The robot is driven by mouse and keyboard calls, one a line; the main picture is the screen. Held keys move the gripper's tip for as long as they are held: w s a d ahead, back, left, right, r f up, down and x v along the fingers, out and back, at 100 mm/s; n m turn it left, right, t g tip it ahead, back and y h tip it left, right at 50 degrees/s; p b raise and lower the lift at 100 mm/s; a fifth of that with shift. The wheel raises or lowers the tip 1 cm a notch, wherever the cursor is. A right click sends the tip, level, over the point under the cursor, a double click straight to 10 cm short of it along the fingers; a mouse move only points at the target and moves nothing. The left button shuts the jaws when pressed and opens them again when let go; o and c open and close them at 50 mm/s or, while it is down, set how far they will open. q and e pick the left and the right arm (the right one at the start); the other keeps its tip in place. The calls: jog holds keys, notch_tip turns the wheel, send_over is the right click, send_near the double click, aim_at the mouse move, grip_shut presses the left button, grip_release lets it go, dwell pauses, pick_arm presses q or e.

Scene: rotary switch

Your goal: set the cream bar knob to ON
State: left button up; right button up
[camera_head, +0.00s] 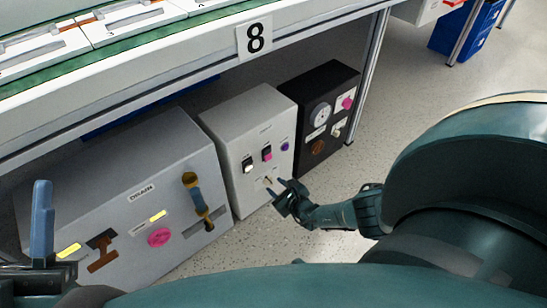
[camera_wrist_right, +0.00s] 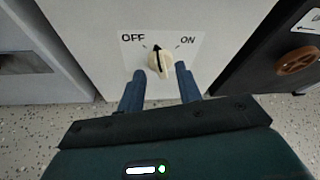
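The cream bar knob (camera_wrist_right: 158,64) sits on a white plate on the light-grey box, with OFF printed at upper left and ON at upper right. Its black pointer arrow points nearly straight up, between the two labels. In the head view the knob (camera_head: 268,180) is small, low on the box front. My right gripper (camera_wrist_right: 159,73) is open, its two blue fingers on either side of the knob's lower part; I cannot tell whether they touch it. It also shows in the head view (camera_head: 280,188). My left gripper (camera_head: 42,212) shows at the lower left, only partly in view.
The light-grey box (camera_head: 222,127) also carries black, pink and purple controls. A larger grey box (camera_head: 100,185) stands left of it, a black box (camera_head: 310,85) right of it. A workbench edge (camera_head: 180,67) marked 8 runs above. Speckled floor (camera_head: 410,85) is open at right.

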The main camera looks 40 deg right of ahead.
pick_arm(q)
jog(key=shift+s+a+r+m+g+h+b, duration=0.1)
jog(key=shift+s+r+m+g+h+b, duration=0.15)
jog(key=shift+r+m+h, duration=0.5)
jog(key=shift+s+r+m+g+h+b, duration=0.15)
jog(key=shift+r+m+h+b, duration=0.2)
jog(key=shift+m+h, duration=0.55)
pick_arm(e)
jog(key=shift+x, duration=1.3)
grip_shut()
